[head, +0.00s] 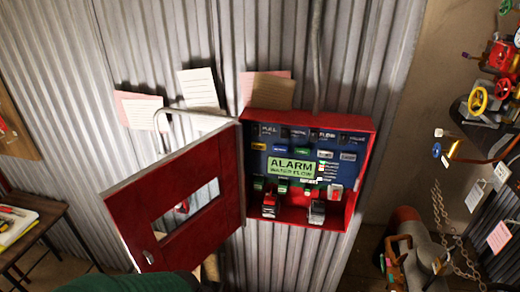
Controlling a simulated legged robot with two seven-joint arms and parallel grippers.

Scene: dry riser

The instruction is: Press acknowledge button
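A red alarm panel box (368,165) hangs on the corrugated wall with its red door (150,205) swung open to the left. Its green display (292,167) reads ALARM, with a smaller second line like WATERFLOW. Below the display is a row of small controls, including a green one (282,187) and a white and red one (335,192). Their labels are too small to read, so I cannot tell which is the acknowledge button. Two red and grey parts (269,206) (317,211) stand at the box's bottom. Neither gripper shows clearly.
The open door sticks out left of the panel. A green rounded shape (130,284) covers the bottom edge. A table (45,215) stands at left. Pipework with yellow handwheels (477,99), a chain (445,215) and a large pipe (425,250) crowd the right.

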